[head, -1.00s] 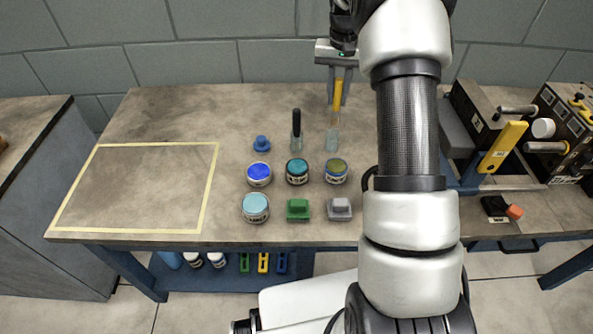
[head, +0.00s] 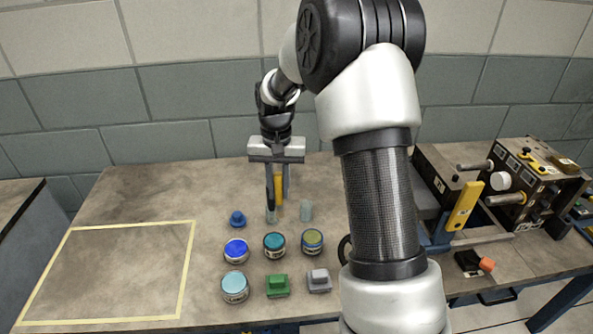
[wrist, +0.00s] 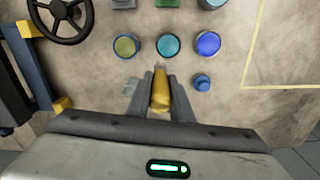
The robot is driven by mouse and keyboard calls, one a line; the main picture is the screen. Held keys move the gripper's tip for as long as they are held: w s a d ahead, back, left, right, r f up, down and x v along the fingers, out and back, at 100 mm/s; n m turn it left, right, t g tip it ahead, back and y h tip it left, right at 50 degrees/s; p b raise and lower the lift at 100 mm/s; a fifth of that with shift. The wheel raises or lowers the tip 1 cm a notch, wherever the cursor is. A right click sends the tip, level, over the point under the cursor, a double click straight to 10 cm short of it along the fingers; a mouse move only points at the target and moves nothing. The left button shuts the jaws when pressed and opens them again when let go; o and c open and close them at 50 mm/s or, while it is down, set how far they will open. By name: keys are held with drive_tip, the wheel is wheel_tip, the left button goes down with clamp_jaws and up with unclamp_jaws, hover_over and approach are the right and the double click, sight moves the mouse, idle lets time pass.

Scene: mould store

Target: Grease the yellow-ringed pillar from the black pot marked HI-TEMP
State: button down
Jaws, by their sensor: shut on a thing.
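My gripper (head: 278,198) is shut on a yellow-handled brush (head: 279,185), held upright above the back of the bench; its lower end is hard to make out. The wrist view shows the yellow handle (wrist: 161,92) between the fingers. Of the pots, one has a teal top (head: 274,240), one olive (head: 312,238), one blue (head: 236,247) and one pale cyan (head: 235,283). Their labels are unreadable, so I cannot tell which is HI-TEMP.
An empty-looking clear glass (head: 306,210) stands right of my gripper. A blue knobbed object (head: 238,219), a green block (head: 277,286) and a grey block (head: 318,281) are nearby. The taped area (head: 187,262) at left is bare.

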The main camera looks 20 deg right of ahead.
wheel_tip(320, 180, down, 6)
drive_tip(key=s+a+b, duration=0.2)
drive_tip(key=b, duration=0.2)
drive_tip(key=shift+s+a+r, duration=0.2)
drive_tip(key=shift+s+a, duration=0.2)
drive_tip(key=shift+f, duration=0.6)
idle(1.8)
drive_tip(key=shift+r, duration=0.1)
wheel_tip(320, 180, up, 7)
drive_tip(key=p, duration=0.4)
drive_tip(key=shift+p, duration=0.35)
idle(0.6)
